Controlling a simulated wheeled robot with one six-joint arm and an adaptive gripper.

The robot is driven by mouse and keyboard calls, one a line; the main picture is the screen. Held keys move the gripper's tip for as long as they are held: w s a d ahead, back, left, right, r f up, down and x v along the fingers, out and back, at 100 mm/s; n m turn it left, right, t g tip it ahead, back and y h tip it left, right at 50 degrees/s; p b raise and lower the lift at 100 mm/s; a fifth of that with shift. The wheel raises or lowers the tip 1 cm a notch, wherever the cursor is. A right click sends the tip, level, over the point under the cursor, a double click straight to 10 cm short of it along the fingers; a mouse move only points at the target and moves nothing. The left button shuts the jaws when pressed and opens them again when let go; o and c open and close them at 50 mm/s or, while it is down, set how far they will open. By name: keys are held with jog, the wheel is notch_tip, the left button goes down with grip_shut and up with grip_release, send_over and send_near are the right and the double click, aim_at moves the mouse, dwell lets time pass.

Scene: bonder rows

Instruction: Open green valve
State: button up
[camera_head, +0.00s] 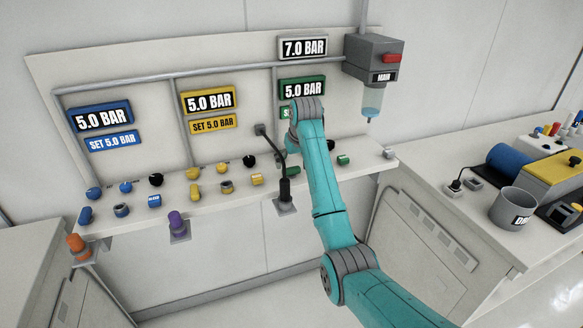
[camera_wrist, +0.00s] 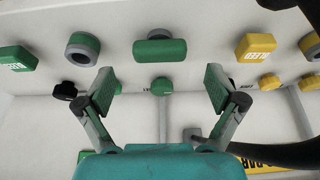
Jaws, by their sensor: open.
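In the wrist view my gripper (camera_wrist: 161,88) is open and empty, its two fingers spread wide. A rounded green bar handle (camera_wrist: 160,47), resembling a valve handle, lies on the pale shelf just beyond the fingertips, centred between them. A small round green knob (camera_wrist: 162,85) shows between the fingers. Neither appears touched. In the head view the green handle (camera_head: 292,171) shows on the shelf just left of my arm, below the green gauge (camera_head: 303,89) reading 5.0 BAR. Which green part is the valve carries no readable label.
A green-grey ring (camera_wrist: 82,48) and green BLEED block (camera_wrist: 17,59) flank the handle on one side, a yellow BLEED block (camera_wrist: 255,47) on the other. A MAIN unit (camera_head: 374,58) hangs at right.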

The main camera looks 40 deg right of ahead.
aim_at(292, 168)
jog(key=shift+x, duration=1.85)
jog(key=c, duration=1.1)
